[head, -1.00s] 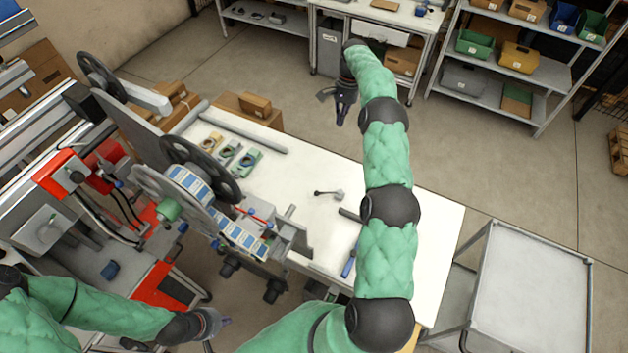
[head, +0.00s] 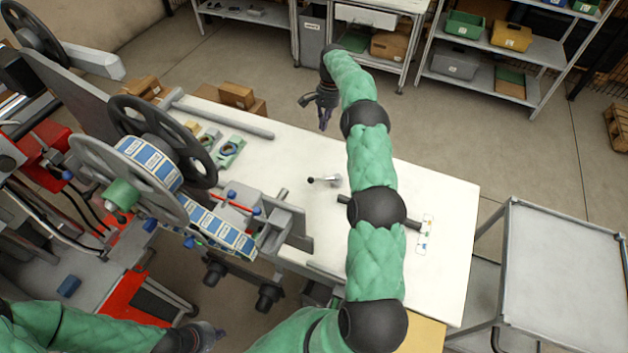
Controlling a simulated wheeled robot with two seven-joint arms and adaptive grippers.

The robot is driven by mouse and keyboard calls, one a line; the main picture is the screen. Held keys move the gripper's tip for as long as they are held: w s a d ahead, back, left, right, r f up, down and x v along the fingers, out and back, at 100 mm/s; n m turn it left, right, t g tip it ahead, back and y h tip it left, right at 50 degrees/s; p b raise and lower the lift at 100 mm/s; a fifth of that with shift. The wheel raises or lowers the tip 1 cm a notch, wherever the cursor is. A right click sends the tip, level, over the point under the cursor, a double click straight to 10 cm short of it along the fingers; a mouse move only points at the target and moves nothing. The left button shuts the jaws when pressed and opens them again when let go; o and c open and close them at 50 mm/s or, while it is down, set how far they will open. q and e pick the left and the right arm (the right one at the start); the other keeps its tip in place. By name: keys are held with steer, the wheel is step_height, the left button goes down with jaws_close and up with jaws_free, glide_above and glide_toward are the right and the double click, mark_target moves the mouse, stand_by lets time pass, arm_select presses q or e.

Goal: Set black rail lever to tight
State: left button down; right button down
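A dark rail (head: 345,199) lies across the white table and passes behind my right arm. Its middle is hidden, and I cannot make out a lever on it. A small lever with a grey hub and dark knob (head: 326,180) stands on the table left of my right arm.
The reel machine (head: 150,165) with a blue-and-white label strip fills the left. Red rods with blue ends (head: 238,205) sit beside the strip. A small marked card (head: 425,235) lies on the table right of my arm. A grey cart (head: 565,260) stands at right.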

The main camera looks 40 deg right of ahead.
mark_target(322, 179)
step_height(322, 179, down, 10)
steer(key=b, duration=0.7)
steer(key=shift+r+b, duration=0.25)
steer(key=shift+b, duration=0.15)
steer(key=b+x, duration=0.2)
steer(key=x, duration=0.8)
steer(key=shift+a+f+b, duration=0.1)
steer(key=shift+f+b, duration=0.05)
steer(key=shift+b, duration=0.15)
steer(key=shift+s+a, duration=0.1)
steer(key=shift+a, duration=0.2)
steer(key=shift+s+a+r+b, duration=0.1)
steer(key=shift+s+a+r, duration=0.1)
steer(key=shift+a, duration=0.3)
steer(key=shift+s+a+r+b, duration=0.15)
steer(key=shift+s+a, duration=0.05)
steer(key=shift+a, duration=0.25)
steer(key=shift+s+a+r+b, duration=0.15)
steer(key=shift+s+a, duration=0.1)
steer(key=shift+a, duration=0.25)
steer(key=shift+a, duration=0.1)
